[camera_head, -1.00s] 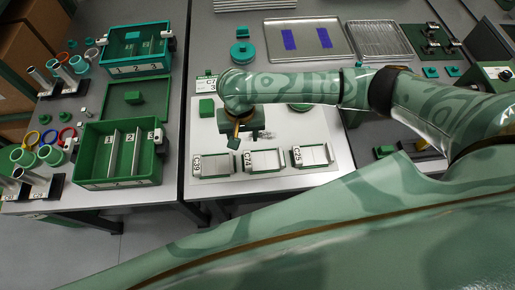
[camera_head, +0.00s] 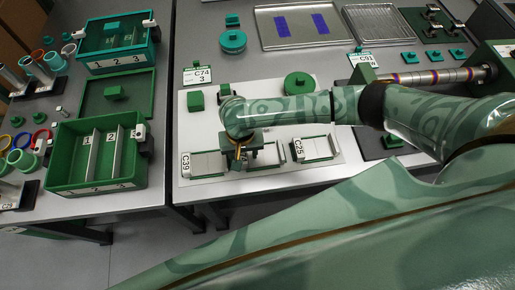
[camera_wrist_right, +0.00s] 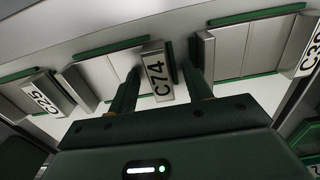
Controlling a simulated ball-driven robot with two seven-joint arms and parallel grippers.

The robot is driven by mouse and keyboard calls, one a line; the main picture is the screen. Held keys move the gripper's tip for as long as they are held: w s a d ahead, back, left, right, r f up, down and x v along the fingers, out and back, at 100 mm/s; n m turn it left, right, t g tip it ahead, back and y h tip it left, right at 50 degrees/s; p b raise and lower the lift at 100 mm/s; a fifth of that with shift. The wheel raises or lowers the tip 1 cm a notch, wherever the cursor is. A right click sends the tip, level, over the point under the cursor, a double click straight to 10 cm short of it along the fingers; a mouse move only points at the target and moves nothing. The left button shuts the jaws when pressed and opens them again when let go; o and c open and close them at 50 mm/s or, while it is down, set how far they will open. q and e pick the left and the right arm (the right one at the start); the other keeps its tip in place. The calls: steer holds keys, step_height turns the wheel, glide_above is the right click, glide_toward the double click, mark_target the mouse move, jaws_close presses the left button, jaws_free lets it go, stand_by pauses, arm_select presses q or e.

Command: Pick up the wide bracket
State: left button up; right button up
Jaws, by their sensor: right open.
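Three silver brackets sit in green holders on the white board; which is the wide one I cannot tell. They are the C39 bracket (camera_head: 208,164), the C25 bracket (camera_head: 318,149) and, between them, the C74 bracket (camera_wrist_right: 105,73), largely hidden by my gripper in the head view. My right gripper (camera_head: 240,163) points down over the middle holder. In the right wrist view its two fingers (camera_wrist_right: 165,82) are apart, one on each side of the C74 label (camera_wrist_right: 157,72). Nothing is seen held; contact cannot be told. My left gripper is not in view.
A green block (camera_head: 196,101) and a round green part (camera_head: 299,83) are on the board behind my arm. A green divided bin (camera_head: 97,188) stands to the left. Metal trays (camera_head: 303,44) lie at the back. Bare board lies behind the C39 holder.

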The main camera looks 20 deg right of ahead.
steer(key=shift+r, duration=0.1)
steer(key=shift+c, duration=0.6)
jaws_close()
steer(key=shift+r, duration=0.15)
